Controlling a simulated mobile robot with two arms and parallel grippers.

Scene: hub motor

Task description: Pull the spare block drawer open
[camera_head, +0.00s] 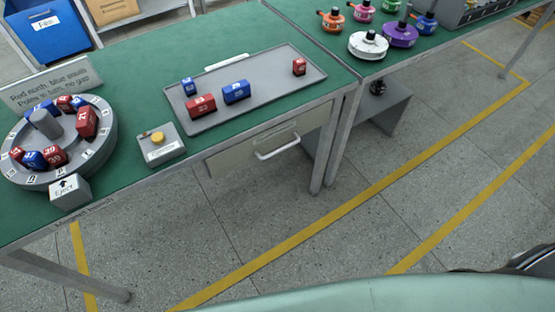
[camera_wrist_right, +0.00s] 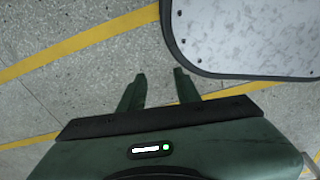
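The spare block drawer (camera_head: 246,152) is a beige-grey front under the green bench, with a light bar handle (camera_head: 277,146) on it. Its front looks flush under the bench edge, so it appears closed. My right gripper (camera_wrist_right: 158,82) shows in the right wrist view with its two fingers apart and nothing between them, above the grey floor. It is away from the drawer, which is not in that view. My left gripper is not in either view.
The bench (camera_head: 125,192) carries a round block fixture (camera_head: 100,150), a button box (camera_head: 160,145) and a grey tray (camera_head: 265,105) with several red and blue blocks. A bench leg (camera_head: 345,135) stands right of the drawer. The floor (camera_head: 300,190) before the drawer is clear.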

